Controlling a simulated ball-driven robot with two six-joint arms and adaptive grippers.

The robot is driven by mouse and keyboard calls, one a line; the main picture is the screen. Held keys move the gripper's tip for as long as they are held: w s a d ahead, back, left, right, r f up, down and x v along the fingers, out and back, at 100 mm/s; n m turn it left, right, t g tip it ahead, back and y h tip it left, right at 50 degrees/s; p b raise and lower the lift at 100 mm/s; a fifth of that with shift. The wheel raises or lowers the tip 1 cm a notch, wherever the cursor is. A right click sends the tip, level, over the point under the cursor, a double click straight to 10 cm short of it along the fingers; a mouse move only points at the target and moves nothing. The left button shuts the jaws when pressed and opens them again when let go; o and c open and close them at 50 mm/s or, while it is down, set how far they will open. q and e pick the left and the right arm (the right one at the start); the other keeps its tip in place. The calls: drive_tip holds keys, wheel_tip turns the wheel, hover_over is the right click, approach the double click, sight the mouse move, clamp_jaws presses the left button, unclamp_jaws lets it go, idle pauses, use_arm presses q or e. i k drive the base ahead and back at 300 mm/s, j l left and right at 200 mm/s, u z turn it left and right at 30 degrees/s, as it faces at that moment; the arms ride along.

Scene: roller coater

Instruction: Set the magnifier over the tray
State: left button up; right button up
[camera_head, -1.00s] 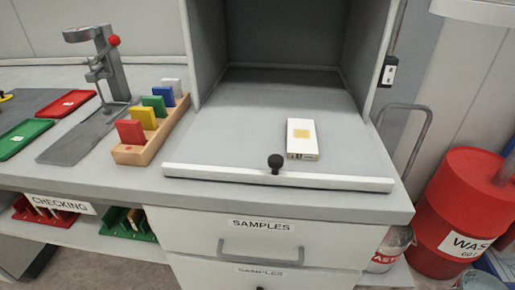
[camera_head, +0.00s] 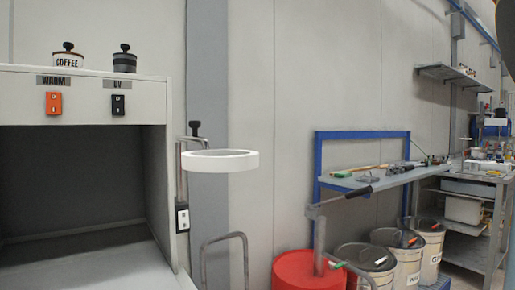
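The magnifier (camera_head: 220,161) is a white ring seen nearly edge-on. It hangs out to the right of the grey booth, in front of the wall, on a thin grey arm with a black knob (camera_head: 195,128) by the booth's right side. No tray shows in this view. Neither of my grippers can be made out. A dark shape cuts the top right corner, and I cannot tell what it is.
The booth (camera_head: 84,95) stands open at the left, with orange and black switches and two canisters on top. A grey rail (camera_head: 226,240) and a red drum (camera_head: 308,272) stand below the magnifier. A blue-framed shelf (camera_head: 380,179) and several metal bins are at right.

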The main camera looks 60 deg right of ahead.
sight(208, 160)
drive_tip(key=l+z, duration=0.1)
drive_tip(key=z, duration=0.3)
drive_tip(key=l+z, duration=0.1)
drive_tip(key=z, duration=0.75)
drive_tip(key=i+l, duration=0.05)
